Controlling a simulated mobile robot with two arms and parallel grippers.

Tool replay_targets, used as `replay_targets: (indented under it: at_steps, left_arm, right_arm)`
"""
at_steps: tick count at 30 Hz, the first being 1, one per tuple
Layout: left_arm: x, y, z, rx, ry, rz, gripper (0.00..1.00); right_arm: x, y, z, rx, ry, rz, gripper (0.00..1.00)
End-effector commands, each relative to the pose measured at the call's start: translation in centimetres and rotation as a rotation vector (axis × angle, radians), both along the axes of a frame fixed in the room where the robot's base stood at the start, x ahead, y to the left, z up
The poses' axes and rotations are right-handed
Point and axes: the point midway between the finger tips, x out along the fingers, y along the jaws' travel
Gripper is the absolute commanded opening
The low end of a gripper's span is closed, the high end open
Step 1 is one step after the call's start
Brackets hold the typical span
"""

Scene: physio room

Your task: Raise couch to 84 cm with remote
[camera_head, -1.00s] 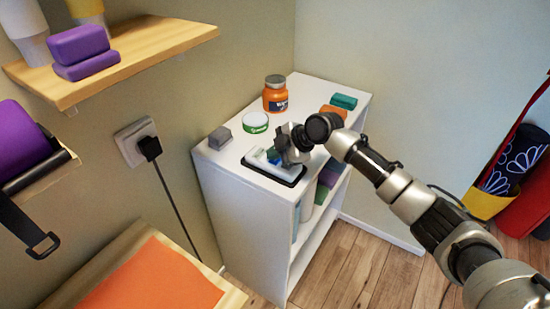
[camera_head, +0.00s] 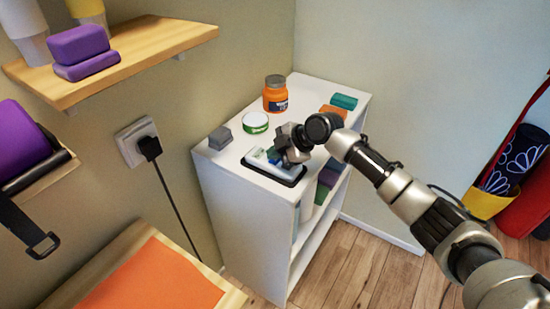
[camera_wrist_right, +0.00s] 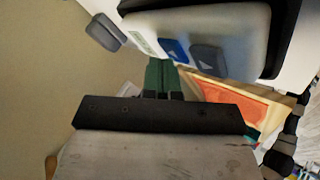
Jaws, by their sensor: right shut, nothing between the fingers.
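The remote (camera_head: 257,158) is a pale handset lying in a black-rimmed tray (camera_head: 286,182) on top of a white shelf unit. In the right wrist view the remote (camera_wrist_right: 215,20) shows a small pale display, a blue button (camera_wrist_right: 174,50) and a grey button (camera_wrist_right: 207,60). My right gripper (camera_head: 281,158) is over the remote and hides part of it. In the wrist view its fingers (camera_wrist_right: 160,76) are shut and empty, close to the blue button; I cannot tell whether they touch it. I cannot make out the couch for certain. My left gripper is out of view.
On the shelf unit (camera_head: 247,222) stand an orange jar (camera_head: 275,97), a round green-and-white tin (camera_head: 255,122), a grey block (camera_head: 220,137) and a teal block (camera_head: 344,101). A wooden-edged surface with an orange sheet (camera_head: 155,280) is at lower left. A socket cable hangs on the wall.

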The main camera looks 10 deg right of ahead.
Motion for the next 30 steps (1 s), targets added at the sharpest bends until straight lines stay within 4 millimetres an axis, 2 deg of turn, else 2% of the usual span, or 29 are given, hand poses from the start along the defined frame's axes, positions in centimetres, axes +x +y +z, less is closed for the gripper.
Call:
replay_targets:
  at_steps: [24,30]
  left_arm:
    - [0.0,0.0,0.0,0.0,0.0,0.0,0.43]
    - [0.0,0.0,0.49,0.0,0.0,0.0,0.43]
  right_arm:
    - [-0.02,-0.01,-0.05,-0.001,0.001,0.0,0.0]
    - [0.0,-0.01,0.61,0.0,0.0,0.0,0.0]
